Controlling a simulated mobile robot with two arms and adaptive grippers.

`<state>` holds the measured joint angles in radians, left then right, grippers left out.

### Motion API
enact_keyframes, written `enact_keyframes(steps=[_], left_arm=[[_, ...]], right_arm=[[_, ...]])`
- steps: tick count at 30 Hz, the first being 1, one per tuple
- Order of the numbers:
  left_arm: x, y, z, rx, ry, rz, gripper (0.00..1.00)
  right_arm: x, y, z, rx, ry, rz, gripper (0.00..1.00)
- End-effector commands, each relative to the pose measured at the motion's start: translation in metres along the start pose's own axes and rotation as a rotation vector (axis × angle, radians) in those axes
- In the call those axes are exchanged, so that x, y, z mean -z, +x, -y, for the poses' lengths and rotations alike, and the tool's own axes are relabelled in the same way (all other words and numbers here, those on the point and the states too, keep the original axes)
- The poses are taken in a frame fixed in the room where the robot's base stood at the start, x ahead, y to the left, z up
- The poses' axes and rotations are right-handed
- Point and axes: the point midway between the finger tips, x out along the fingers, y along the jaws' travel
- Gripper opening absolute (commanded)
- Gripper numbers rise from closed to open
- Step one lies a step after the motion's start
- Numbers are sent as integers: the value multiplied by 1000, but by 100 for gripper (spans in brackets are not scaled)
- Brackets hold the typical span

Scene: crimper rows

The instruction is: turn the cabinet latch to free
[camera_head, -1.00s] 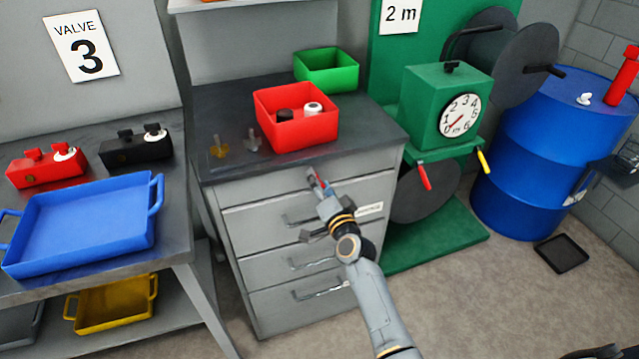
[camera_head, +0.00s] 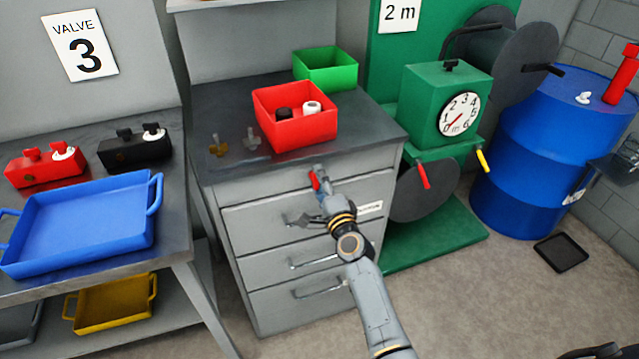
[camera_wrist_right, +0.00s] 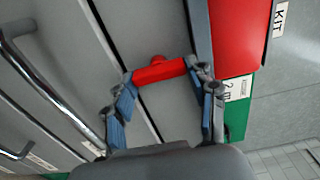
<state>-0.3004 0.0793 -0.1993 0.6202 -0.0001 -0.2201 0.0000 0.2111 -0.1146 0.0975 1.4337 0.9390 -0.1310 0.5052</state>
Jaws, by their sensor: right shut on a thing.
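The cabinet latch is a small red handle (camera_head: 314,181) at the top of the grey drawer cabinet's (camera_head: 240,190) front. In the right wrist view it shows as a red bar (camera_wrist_right: 160,72) with a round knob, lying between the fingertips. My right gripper (camera_head: 321,186) is at the latch and shut on it; in the wrist view the fingers (camera_wrist_right: 163,76) close on the two ends of the bar. The fingers partly hide the latch in the head view. My left gripper is not in view.
Drawer handles (camera_head: 312,262) stick out below the gripper. A red bin (camera_head: 295,130) and a green bin (camera_head: 330,70) stand on the cabinet top. A green machine (camera_head: 440,100) stands at right, and a blue tray (camera_head: 85,230) lies on the left bench.

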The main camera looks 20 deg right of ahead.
Motion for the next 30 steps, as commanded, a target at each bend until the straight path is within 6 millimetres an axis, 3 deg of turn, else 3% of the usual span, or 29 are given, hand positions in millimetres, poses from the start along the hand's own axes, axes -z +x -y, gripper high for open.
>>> enact_keyframes(steps=[14,15,18,30], left_arm=[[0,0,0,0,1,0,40],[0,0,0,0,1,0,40],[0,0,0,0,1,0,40],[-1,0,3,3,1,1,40]], right_arm=[[1,0,0,1,17,-2,25],[1,0,0,1,17,-2,60],[1,0,0,1,16,-2,79],[0,-5,-1,-1,14,-1,79]])
